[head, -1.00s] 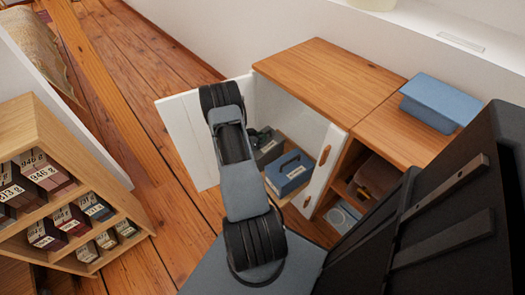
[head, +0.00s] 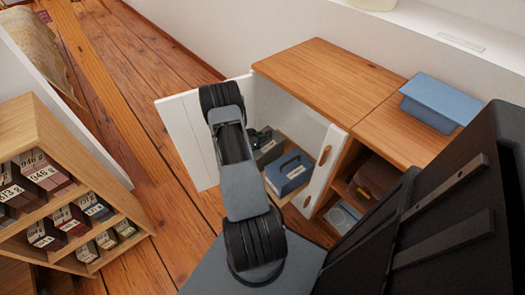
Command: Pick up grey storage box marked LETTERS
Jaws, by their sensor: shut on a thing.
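A dark grey storage box (head: 270,154) with a pale label stands inside the open white-doored cabinet, left of a blue box. The label is too small to read. My gripper (head: 262,138) is at the back of the grey box, mostly hidden behind my arm, and is shut on the box. I cannot tell whether the box is lifted off the shelf.
A blue handled box (head: 289,174) stands close beside the grey one. The cabinet (head: 322,75) has open white doors (head: 178,130) on both sides. Another blue box (head: 440,97) is on top at the right. A wooden shelf unit (head: 30,125) stands at the left.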

